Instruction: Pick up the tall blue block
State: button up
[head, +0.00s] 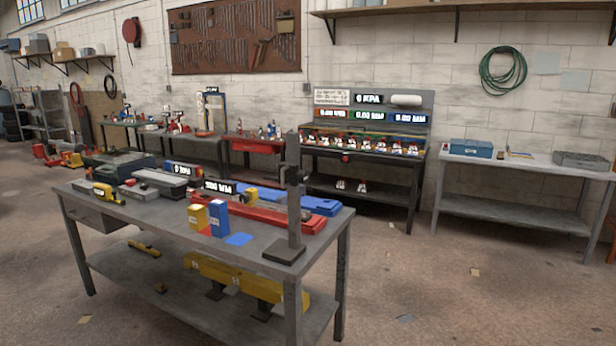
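The tall blue block (218,218) stands upright on the grey workbench (180,239) in the head view, near the middle of the bench top. A yellow block (197,218) stands close at its left. A flat blue square (239,239) lies on the bench just right of the block's foot. My gripper is not in view, and nothing is seen holding the blue block.
A dark upright stand (294,205) rises at the bench's right end. A long red fixture (270,217) lies behind the block. Boxes and readouts crowd the back left. The bench's front left is bare. Open floor (430,290) lies to the right.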

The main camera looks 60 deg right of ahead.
aim_at(218, 210)
jog(key=u, duration=0.4)
jog(key=k, duration=0.15)
jog(key=z, duration=2.15)
jog(key=k, duration=0.9)
jog(key=u, duration=0.15)
jog(key=i, duration=0.75)
jog(key=u, duration=0.05)
